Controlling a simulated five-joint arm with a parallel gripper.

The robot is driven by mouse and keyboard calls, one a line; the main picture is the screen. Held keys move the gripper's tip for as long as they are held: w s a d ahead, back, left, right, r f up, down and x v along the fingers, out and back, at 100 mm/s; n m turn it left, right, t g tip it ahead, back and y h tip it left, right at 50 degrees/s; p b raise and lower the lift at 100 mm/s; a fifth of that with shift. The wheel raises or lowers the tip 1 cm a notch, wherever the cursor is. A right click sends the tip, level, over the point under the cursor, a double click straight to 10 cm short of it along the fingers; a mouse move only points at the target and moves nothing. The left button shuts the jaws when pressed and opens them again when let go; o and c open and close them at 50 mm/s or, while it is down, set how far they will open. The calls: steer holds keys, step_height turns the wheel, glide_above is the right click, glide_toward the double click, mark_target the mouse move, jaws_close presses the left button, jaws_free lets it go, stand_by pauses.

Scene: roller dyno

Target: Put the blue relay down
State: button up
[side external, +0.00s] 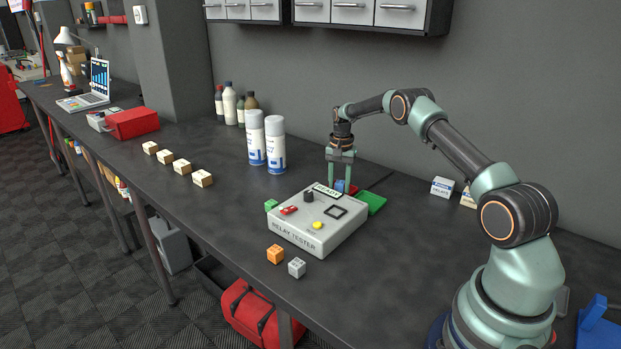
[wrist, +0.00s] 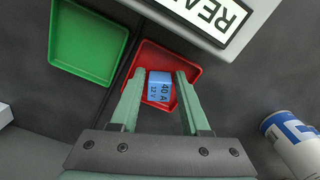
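The blue relay (wrist: 160,86), marked 40 A 12 V, sits in the red tray (wrist: 188,67) in the wrist view. My gripper (wrist: 160,76) has its fingers on either side of the relay, with a narrow strip of red showing between each finger and the relay, so it looks open. In the side view the relay (side external: 340,185) shows between the fingers of my gripper (side external: 340,184), pointing down behind the tester. The relay's underside is hidden, and most of the red tray (side external: 353,189) is hidden by the tester there.
The green tray (side external: 372,203) is empty, beside the red one. The relay tester (side external: 300,240) stands just in front. Two spray cans (side external: 275,150) stand to the left. Orange (side external: 275,254) and grey (side external: 297,268) relays lie near the front edge. Several wooden blocks (side external: 202,178) line the left.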

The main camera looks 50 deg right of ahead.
mark_target(339, 184)
step_height(339, 184, up, 12)
steer(key=s+a+r+n+t, duration=0.1)
steer(key=s+a+r+n, duration=0.15)
steer(key=a+r, duration=0.5)
steer(key=s+a+r+n+t, duration=0.1)
steer(key=s+a+r+n, duration=0.1)
steer(key=a+r+n, duration=0.4)
steer(key=s+a+f+n+t, duration=0.1)
steer(key=s+a+n+t, duration=0.2)
steer(key=s+a, duration=1.2)
steer(key=shift+s+a+f+n+t, duration=0.3)
steer(key=shift+s+n, duration=0.5)
steer(key=shift+n, duration=0.25)
steer(key=shift+r, duration=0.1)
